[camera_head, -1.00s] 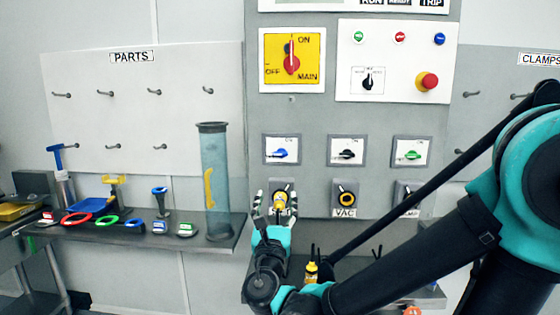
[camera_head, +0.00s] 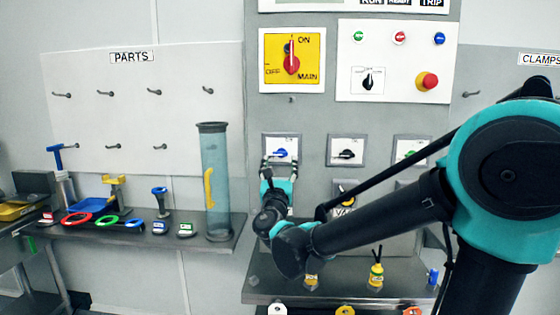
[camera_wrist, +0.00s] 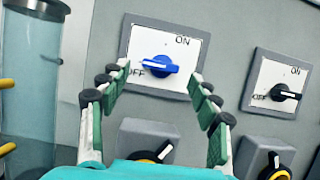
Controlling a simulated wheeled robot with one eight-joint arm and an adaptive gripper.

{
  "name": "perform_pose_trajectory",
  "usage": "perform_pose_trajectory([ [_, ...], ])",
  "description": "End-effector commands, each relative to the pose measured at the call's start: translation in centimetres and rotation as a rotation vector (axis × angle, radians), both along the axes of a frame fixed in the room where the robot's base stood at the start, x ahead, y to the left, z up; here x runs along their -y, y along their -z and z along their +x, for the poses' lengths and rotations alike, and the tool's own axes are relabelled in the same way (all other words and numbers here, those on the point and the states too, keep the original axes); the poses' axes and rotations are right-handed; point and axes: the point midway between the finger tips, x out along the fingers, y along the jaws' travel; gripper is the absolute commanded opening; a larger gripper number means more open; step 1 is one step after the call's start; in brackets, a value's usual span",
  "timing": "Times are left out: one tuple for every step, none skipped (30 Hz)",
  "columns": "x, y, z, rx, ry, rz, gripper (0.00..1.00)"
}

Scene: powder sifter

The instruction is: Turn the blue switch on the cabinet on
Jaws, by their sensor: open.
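The blue switch (camera_head: 281,153) is on a white plate in a grey frame at the left of a row on the cabinet (camera_head: 310,115). In the wrist view the blue switch (camera_wrist: 154,66) has its handle lying nearly level, with OFF at its left and ON above right. My gripper (camera_head: 280,164) is just below the switch in the head view. In the wrist view my gripper (camera_wrist: 158,78) is open, with one finger on each side of the switch plate's lower part. Nothing is between the fingers that I can see held; contact with the switch cannot be told.
A black switch (camera_wrist: 285,92) is right of the blue one, and a green switch (camera_head: 411,155) is farther right. Round yellow-black knobs (camera_wrist: 150,155) sit below. A clear tube (camera_head: 215,180) stands on the shelf at left. A ledge (camera_head: 340,290) juts out below.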

Motion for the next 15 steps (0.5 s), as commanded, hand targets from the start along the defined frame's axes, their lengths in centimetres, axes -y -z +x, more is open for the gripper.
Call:
perform_pose_trajectory([
  [0.0, -0.3, 0.6, 0.0, 0.002, 0.0, 0.63],
  [0.0, -0.4, 0.9, 0.0, 0.002, 0.0, 0.63],
  [0.0, -0.5, 1.2, 0.0, 0.001, -0.001, 0.63],
  [0.0, -0.5, 1.4, 0.0, 0.0, -0.001, 0.63],
  [0.0, -0.6, 1.5, 0.0, 0.0, -0.001, 0.63],
  [0.0, -0.7, 1.7, -0.001, 0.0, -0.001, 0.63],
  [0.0, -0.7, 1.8, -0.001, 0.0, 0.0, 0.63],
  [0.0, -0.7, 1.8, -0.001, 0.0, 0.0, 0.63],
  [0.0, -0.8, 1.9, -0.001, 0.0, 0.0, 0.63],
  [0.0, -0.8, 1.9, -0.001, 0.0, 0.0, 0.63],
  [0.0, -0.8, 1.9, -0.001, 0.0, 0.0, 0.63],
  [0.0, -0.8, 1.9, 0.0, 0.0, 0.0, 0.63],
  [0.0, -0.8, 1.9, 0.0, 0.0, 0.0, 0.63],
  [0.0, -0.8, 1.9, 0.0, 0.0, 0.0, 0.63],
  [0.0, -0.8, 1.9, 0.0, 0.0, 0.0, 0.63],
])
